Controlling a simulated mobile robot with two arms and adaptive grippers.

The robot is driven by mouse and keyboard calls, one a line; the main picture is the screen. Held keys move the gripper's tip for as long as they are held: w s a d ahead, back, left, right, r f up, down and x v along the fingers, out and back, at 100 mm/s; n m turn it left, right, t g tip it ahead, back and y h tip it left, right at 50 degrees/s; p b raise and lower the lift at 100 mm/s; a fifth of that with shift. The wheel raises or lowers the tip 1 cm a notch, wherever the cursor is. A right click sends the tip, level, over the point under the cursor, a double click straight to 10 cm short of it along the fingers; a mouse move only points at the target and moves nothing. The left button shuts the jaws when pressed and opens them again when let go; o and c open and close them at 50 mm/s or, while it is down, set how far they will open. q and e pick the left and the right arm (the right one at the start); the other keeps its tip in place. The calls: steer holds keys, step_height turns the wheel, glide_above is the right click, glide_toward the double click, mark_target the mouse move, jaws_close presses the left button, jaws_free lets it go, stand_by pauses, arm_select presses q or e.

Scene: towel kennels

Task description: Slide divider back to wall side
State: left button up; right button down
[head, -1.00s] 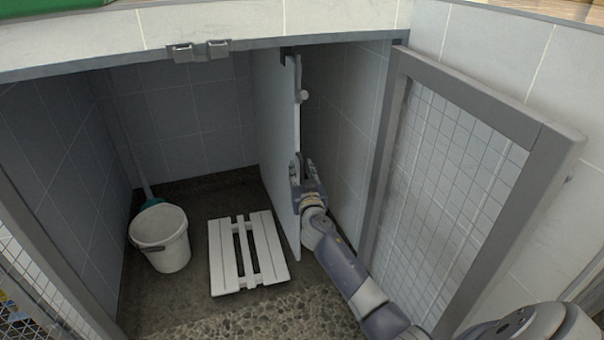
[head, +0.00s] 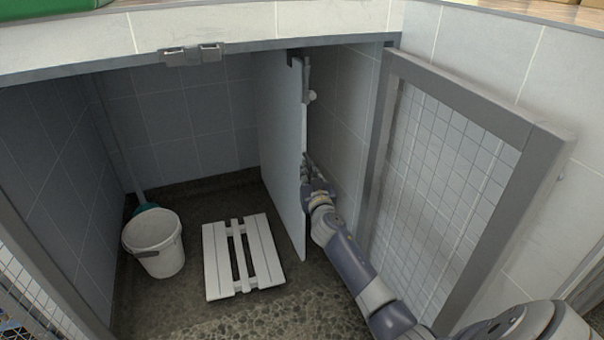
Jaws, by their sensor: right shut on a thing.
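The divider (head: 280,140) is a pale upright panel inside the kennel, right of the middle, hanging from the top frame and seen at a steep angle. A narrow gap lies between it and the tiled right wall (head: 345,110). My right gripper (head: 308,172) is shut on the divider's near edge, on its right side at mid height. The fingertips are small and partly hidden against the panel. My left gripper is not in view.
A white bucket (head: 155,242) stands at the left, with a brush behind it. A white slatted board (head: 243,257) lies on the floor left of the divider. The mesh door (head: 450,180) stands open at the right, close to my right arm. A latch (head: 191,55) is on the top frame.

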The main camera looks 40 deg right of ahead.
steer(key=shift+s+d+f, duration=0.1)
steer(key=shift+d, duration=0.2)
steer(key=c, duration=2)
jaws_free()
steer(key=o, duration=0.3)
steer(key=shift+s+d, duration=0.1)
steer(key=shift+s, duration=0.05)
steer(key=v, duration=1.2)
